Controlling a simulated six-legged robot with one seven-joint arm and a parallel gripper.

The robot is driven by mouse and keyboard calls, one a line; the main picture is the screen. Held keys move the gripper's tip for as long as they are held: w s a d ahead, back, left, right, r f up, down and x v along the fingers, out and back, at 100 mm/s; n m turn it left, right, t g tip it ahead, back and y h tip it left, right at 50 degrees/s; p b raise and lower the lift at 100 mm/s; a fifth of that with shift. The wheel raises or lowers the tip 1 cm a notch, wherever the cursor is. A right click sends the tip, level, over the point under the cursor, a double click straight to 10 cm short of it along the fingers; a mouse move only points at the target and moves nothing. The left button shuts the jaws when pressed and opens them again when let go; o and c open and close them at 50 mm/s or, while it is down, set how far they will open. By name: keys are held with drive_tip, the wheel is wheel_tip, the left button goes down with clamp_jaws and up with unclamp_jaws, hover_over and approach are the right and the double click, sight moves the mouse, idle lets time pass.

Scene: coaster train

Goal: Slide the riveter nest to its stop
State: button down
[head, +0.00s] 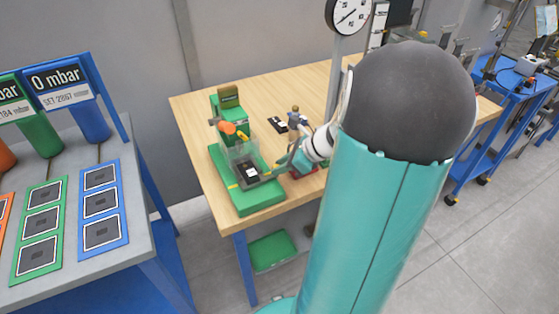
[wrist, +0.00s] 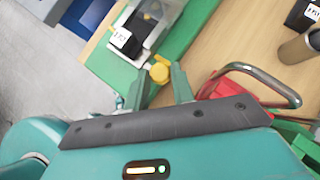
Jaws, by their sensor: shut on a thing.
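The green riveter (head: 231,122) stands on the wooden table, with an orange part and a clear guard at its front. Its nest (head: 249,174) sits on the green base (head: 256,201) and bears a dark part with a white label. In the wrist view the dark part (wrist: 125,42) lies in the nest, on the green base (wrist: 186,30). In the head view my gripper (head: 278,170) reaches the nest from the right; the knob is hard to make out there.
A red item with a metal handle (wrist: 262,82) lies close to the right of my gripper. A brown cylinder (wrist: 297,48) stands beyond it. A dial gauge (head: 348,14) on a post rises behind. A green tray (head: 272,251) is below the table (head: 190,105).

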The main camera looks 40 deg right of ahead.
drive_tip(key=s, duration=0.1)
drive_tip(key=s+a, duration=0.1)
drive_tip(key=s, duration=0.3)
drive_tip(key=shift+s+a, duration=0.15)
drive_tip(key=shift+a, duration=0.1)
drive_tip(key=c, duration=1.5)
unclamp_jaws()
drive_tip(key=o, duration=0.3)
drive_tip(key=shift+s, duration=0.2)
drive_tip(key=shift+o, duration=0.2)
drive_tip(key=shift+w, duration=0.3)
drive_tip(key=v, duration=1.3)
drive_tip(key=shift+s+r, duration=0.3)
